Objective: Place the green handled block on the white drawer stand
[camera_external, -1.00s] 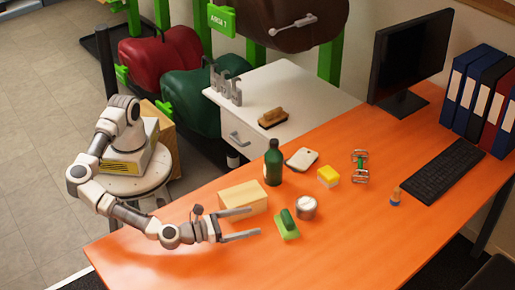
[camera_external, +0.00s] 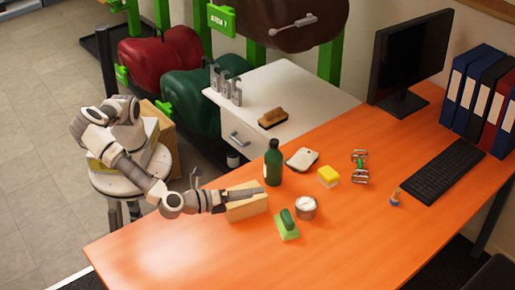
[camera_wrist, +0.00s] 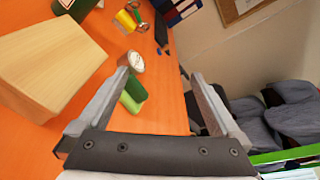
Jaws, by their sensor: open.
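The green handled block (camera_external: 287,225) has a light green base and a dark green handle. It lies on the orange desk, in front of the metal tin. In the wrist view the green block (camera_wrist: 134,90) shows near the left finger, partly hidden by it. My gripper (camera_external: 250,193) is open and empty, over the wooden box, left of the green block. In the wrist view my gripper (camera_wrist: 160,78) has its fingers wide apart. The white drawer stand (camera_external: 310,88) stands behind the desk, with a brush and grey letter-like figures on its top.
The wooden box (camera_external: 246,208) is beneath my gripper. The brush (camera_external: 273,118) lies on the stand. The desk's front left is clear.

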